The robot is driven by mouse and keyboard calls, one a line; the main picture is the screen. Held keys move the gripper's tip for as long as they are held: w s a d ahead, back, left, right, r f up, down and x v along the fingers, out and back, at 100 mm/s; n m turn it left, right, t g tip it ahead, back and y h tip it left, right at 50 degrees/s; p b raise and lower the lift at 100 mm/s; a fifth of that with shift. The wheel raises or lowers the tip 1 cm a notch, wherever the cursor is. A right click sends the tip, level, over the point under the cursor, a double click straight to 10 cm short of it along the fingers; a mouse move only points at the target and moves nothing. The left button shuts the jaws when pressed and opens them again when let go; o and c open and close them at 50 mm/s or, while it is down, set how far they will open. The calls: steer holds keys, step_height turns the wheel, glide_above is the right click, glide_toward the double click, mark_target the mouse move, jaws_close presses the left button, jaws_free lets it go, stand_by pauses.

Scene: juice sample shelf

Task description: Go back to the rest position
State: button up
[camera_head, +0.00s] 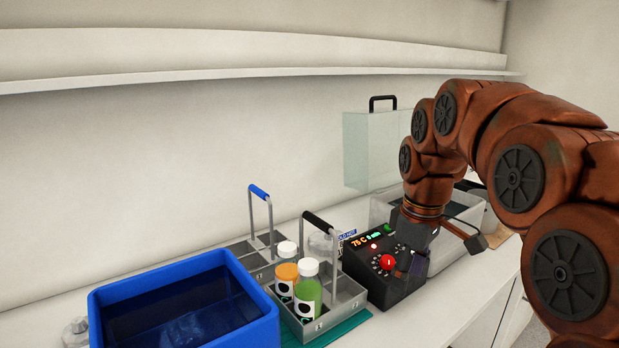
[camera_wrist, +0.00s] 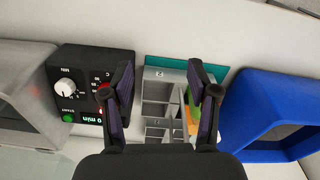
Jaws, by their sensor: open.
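My gripper (camera_head: 408,262) hangs fingers-down at the end of my bent arm, in front of the right part of a black control box (camera_head: 384,294) in the head view. In the wrist view my gripper (camera_wrist: 160,82) has its two fingers well apart with nothing between them. Beyond them lie the control box (camera_wrist: 92,62) on the left and a grey divided bottle carrier (camera_wrist: 154,92) in the middle. Part of the carrier is hidden behind the right finger. I cannot tell whether the gripper touches the box.
A blue bin (camera_head: 262,328) stands at the left. The carrier (camera_head: 346,303) holds a green bottle (camera_head: 308,292) and an orange bottle (camera_head: 286,276). A second carrier with a blue handle (camera_head: 259,192) stands behind.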

steer(key=s+f+m+g+p, duration=0.1)
steer(key=s+f+m+p, duration=0.2)
steer(key=s, duration=1.1)
steer(key=s+f+m+g+p, duration=0.1)
steer(key=s+f+m, duration=0.5)
steer(key=s, duration=0.8)
steer(key=shift+s+d+f+p, duration=0.2)
steer(key=shift+d+p, duration=0.1)
steer(key=shift+p, duration=0.6)
